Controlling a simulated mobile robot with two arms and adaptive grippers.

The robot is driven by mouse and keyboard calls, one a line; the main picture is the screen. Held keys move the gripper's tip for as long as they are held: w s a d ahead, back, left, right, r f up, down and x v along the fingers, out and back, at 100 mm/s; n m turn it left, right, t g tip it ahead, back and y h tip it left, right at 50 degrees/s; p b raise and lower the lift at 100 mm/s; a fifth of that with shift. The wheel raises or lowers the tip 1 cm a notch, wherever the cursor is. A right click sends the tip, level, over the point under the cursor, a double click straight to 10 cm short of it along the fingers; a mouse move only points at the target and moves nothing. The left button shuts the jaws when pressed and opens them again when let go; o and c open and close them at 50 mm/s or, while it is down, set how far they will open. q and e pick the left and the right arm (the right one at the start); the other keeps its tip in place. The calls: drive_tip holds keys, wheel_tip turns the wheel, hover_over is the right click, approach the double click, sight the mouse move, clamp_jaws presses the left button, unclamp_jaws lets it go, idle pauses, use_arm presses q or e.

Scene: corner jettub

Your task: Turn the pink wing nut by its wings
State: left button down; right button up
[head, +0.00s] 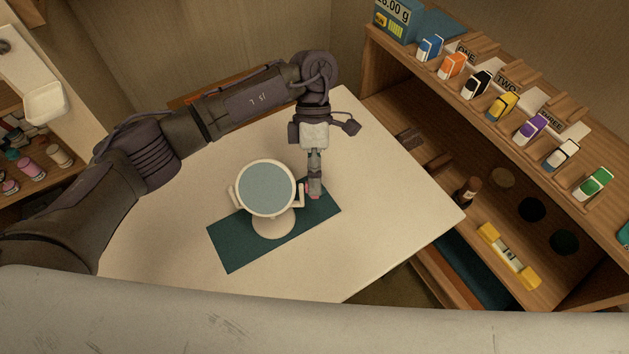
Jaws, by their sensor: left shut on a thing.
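A round mirror (266,188) in a white frame stands on a white foot (274,222) on a dark teal mat (231,245). A small pink thing, the wing nut (314,196), shows at the right side of the mirror's bracket. My left gripper (314,189) reaches down from above to the right of the mirror, its fingers closed at the pink wing nut. The fingers hide most of the nut, so I cannot tell how its wings are turned. My right gripper is not in view.
The white table (390,215) is clear around the mat. A wooden shelf unit (400,103) at the right carries several coloured items and a blue scale (412,22). Another shelf with small bottles (32,167) stands at the left.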

use_arm(q)
drive_tip(key=c, duration=1.2)
unclamp_jaws()
drive_tip(key=shift+c, duration=0.2)
drive_tip(key=v, duration=1.2)
drive_tip(key=shift+d, duration=0.1)
